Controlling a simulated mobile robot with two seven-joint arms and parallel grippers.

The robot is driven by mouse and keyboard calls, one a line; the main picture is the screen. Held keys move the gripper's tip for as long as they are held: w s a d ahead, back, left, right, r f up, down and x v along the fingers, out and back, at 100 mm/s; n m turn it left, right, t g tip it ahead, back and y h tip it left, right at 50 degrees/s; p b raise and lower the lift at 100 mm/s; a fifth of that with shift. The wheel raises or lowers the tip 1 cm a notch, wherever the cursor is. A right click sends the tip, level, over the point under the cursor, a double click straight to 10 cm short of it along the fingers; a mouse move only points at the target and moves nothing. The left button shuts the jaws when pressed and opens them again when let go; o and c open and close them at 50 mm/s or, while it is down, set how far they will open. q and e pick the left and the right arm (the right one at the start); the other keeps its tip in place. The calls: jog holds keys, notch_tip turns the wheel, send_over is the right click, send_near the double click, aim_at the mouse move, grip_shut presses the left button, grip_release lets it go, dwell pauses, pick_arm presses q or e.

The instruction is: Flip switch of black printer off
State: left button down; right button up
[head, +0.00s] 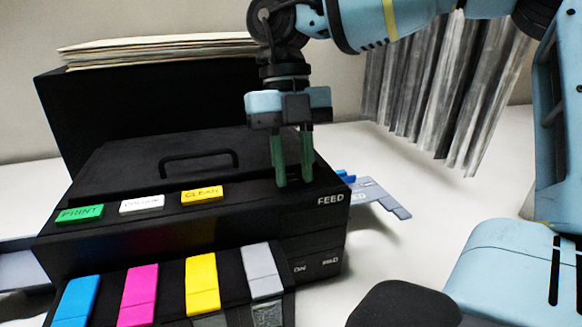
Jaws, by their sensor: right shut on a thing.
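The black printer (130,160) fills the left and middle of the head view. It has a top handle, and the word FEED is printed at its right front corner. My right gripper (293,182) points down at the right end of the printer's top, just behind the FEED label. Its two green fingers are closed on a small dark part there, which the fingers and the black surface make hard to make out. Small white lettering shows lower on the right front, too small to read surely. No switch can be picked out clearly. My left gripper is out of view.
Green, white and yellow labelled buttons (202,194) sit on the printer's top front. Blue, magenta, yellow and grey cartridges (202,283) stand in front. A paper stack (160,48) rises behind. Grey hanging strips (430,90) are at the back right. A grey-blue flat piece (378,198) lies right of the printer.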

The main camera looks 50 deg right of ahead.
aim_at(288, 174)
jog(key=o, duration=1)
jog(key=shift+b+v, duration=0.35)
jog(key=shift+v, duration=3.55)
jog(key=shift+f, duration=0.1)
